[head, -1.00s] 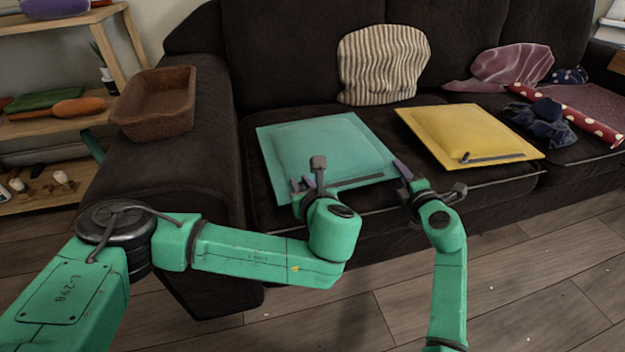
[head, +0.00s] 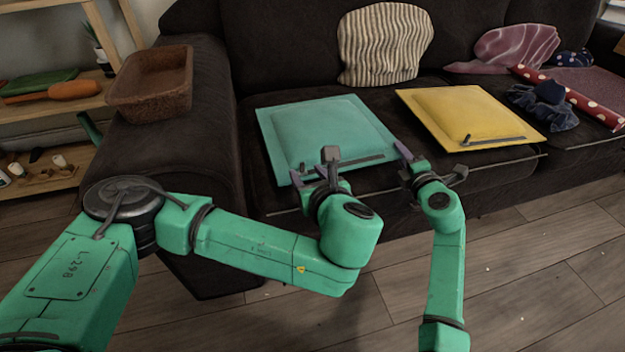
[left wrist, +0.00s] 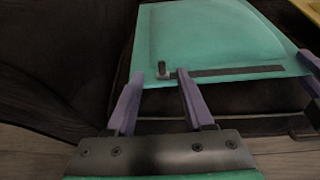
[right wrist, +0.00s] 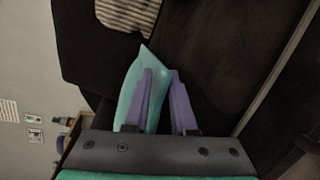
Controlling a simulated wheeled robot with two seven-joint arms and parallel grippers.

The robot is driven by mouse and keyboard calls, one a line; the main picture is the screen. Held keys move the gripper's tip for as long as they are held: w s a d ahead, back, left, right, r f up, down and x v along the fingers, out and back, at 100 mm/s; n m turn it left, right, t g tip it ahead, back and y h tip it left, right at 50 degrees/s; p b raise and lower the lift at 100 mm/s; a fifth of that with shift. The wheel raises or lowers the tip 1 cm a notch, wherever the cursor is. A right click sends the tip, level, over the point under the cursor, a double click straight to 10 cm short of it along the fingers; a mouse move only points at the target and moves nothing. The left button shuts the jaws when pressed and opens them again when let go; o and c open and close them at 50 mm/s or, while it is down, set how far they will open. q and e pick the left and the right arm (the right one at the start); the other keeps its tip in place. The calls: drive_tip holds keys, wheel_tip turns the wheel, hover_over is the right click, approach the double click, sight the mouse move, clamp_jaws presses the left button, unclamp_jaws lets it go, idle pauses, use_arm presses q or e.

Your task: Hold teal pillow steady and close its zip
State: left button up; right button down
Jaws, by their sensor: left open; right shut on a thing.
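The teal pillow (head: 322,128) lies flat on the sofa seat near the left armrest. Its dark zip strip (head: 362,160) runs along the front edge, with the small upright zip pull (left wrist: 162,70) at the strip's left end. My left gripper (head: 312,174) is open at the front edge; in the left wrist view its purple fingers (left wrist: 160,80) appear on either side of the pull, not closed on it. My right gripper (head: 402,150) is shut on the pillow's front right corner. In the right wrist view the pillow (right wrist: 134,90) shows edge-on beside the fingers.
A yellow pillow (head: 465,115) with its own zip lies to the right. A striped cushion (head: 384,45) leans on the backrest. A brown basket (head: 150,88) sits on the left armrest. Wooden floor (head: 540,260) is open in front of the sofa.

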drive_tip(key=shift+f, duration=0.2)
use_arm(q)
drive_tip(key=v, duration=0.6)
drive_tip(key=shift+s, duration=0.15)
drive_tip(key=shift+r, duration=0.15)
use_arm(e)
drive_tip(key=c, duration=0.7)
unclamp_jaws()
drive_tip(key=shift+o, duration=0.2)
drive_tip(key=shift+r, duration=0.1)
drive_tip(key=o, duration=0.6)
drive_tip(key=shift+c, duration=0.2)
use_arm(q)
drive_tip(key=shift+a, duration=0.1)
use_arm(e)
drive_tip(key=shift+s, duration=0.1)
